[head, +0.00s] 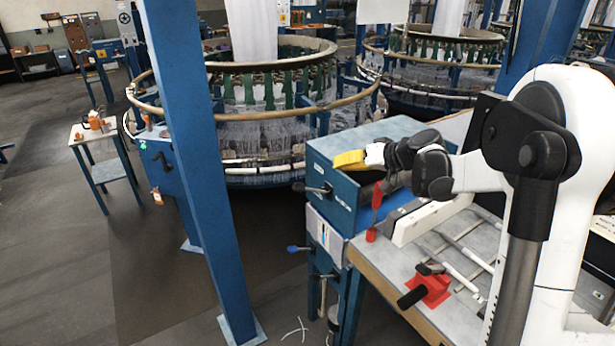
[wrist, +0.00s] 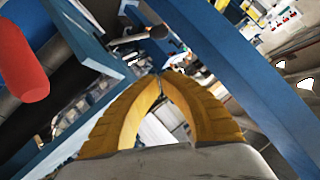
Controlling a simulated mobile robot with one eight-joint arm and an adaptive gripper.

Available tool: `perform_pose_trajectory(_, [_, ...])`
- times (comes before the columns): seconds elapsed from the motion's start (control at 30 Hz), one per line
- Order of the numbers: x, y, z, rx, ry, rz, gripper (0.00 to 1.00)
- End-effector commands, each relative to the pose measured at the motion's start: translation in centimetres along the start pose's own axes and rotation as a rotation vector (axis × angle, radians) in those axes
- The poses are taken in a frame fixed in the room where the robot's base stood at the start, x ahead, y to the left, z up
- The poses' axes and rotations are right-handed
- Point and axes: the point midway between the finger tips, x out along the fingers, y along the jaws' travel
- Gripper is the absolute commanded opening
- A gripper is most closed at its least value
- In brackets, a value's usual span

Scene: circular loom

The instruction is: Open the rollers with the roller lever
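A lever with a red grip (head: 376,196) stands upright right of the box; a red grip (wrist: 22,65) fills the wrist view's left edge. A lever with a black knob (head: 299,187) sticks out left from the box front; a black knob (wrist: 158,32) shows beyond my fingertips. I cannot tell which is the roller lever. Dark rollers lie partly hidden beneath my gripper.
A lower lever with a blue knob (head: 292,248) sticks out from the machine stand. A blue post (head: 205,170) rises left of the box. Circular looms (head: 270,110) stand behind.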

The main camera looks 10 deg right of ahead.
Motion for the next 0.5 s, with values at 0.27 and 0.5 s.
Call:
perform_pose_trajectory(0.27, [0.2,-0.1,0.1,0.0,-0.001,0.0,0.0])
perform_pose_trajectory(0.5, [3.5,-0.1,0.2,-0.002,-0.003,-0.002,0.0])
